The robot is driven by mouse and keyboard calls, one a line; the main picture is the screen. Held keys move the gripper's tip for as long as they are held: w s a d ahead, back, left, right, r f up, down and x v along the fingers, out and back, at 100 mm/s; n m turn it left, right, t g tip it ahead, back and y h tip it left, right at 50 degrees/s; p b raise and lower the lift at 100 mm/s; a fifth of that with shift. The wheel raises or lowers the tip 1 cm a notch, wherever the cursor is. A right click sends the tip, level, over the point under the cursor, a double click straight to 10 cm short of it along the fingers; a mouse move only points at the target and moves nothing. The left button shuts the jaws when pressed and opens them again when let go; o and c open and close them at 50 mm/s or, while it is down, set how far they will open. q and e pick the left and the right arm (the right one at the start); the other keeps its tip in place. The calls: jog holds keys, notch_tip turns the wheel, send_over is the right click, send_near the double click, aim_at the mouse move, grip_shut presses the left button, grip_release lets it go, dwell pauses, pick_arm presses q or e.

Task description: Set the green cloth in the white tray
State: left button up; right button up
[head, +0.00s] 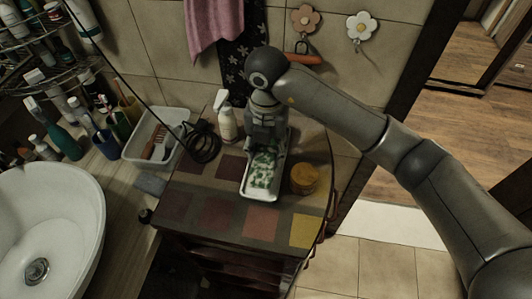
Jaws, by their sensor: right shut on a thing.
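The white tray (259,195) is long and narrow and lies on the cabinet top. A green and white patterned cloth (262,172) shows inside the tray's outline, over its middle. My right gripper (264,148) points down over the far end of the tray, at the cloth's far edge. It is shut on the cloth; its fingertips are dark and partly hidden by the gripper body. I cannot tell whether the cloth rests fully on the tray floor. My left gripper is out of view.
A white spray bottle (226,122) stands just left of the tray and an orange-yellow jar (304,179) just right. A coiled black cable (203,143) and a white bin (150,137) are further left. The checkered cabinet top (215,215) is clear in front.

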aim_at(266, 157)
jog(key=shift+w+f, duration=0.35)
jog(key=shift+f, duration=0.1)
notch_tip(266, 157, down, 3)
jog(key=shift+w+r+p, duration=0.1)
jog(key=shift+w+p, duration=0.05)
jog(key=shift+p, duration=0.95)
jog(key=shift+f, duration=0.3)
jog(key=shift+f, duration=0.1)
jog(key=shift+f+b, duration=0.15)
jog(key=shift+b, duration=0.15)
jog(key=o, duration=0.9)
jog(key=shift+o, duration=0.2)
